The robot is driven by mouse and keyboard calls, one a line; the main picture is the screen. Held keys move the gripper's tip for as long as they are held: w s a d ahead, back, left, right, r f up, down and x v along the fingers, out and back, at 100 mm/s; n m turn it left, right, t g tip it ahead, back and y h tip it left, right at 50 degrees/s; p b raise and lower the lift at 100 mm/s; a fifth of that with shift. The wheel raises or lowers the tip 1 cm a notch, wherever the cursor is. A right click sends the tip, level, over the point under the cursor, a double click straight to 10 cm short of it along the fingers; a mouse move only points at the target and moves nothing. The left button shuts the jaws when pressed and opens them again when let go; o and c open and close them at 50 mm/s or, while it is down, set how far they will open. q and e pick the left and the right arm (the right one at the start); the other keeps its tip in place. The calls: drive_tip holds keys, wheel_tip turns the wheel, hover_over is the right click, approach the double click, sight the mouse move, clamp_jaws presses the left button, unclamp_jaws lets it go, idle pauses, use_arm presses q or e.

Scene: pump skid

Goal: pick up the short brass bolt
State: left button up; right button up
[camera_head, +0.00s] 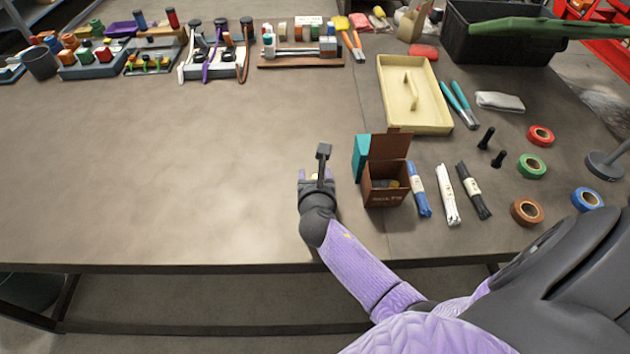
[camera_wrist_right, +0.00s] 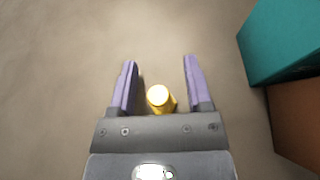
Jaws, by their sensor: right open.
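The short brass bolt (camera_wrist_right: 160,97) shows in the right wrist view as a round yellow head with a short body. It is between the two purple fingers of my right gripper (camera_wrist_right: 158,66), nearer the palm than the fingertips, with gaps on both sides. In the head view my right gripper (camera_head: 313,175) is low over the bench, left of the brown box; its own wrist hides most of the bolt. The right gripper is open. My left gripper is not in view.
An open brown box (camera_head: 385,192) with a teal box (camera_head: 361,157) beside it stands right of the gripper. Beyond are wrapped bundles, two dark bolts (camera_head: 486,138), tape rolls (camera_head: 532,166) and a yellow tray (camera_head: 405,123). The bench (camera_head: 170,160) to the left is clear.

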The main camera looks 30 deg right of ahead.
drive_tip(key=shift+c, duration=0.5)
clamp_jaws()
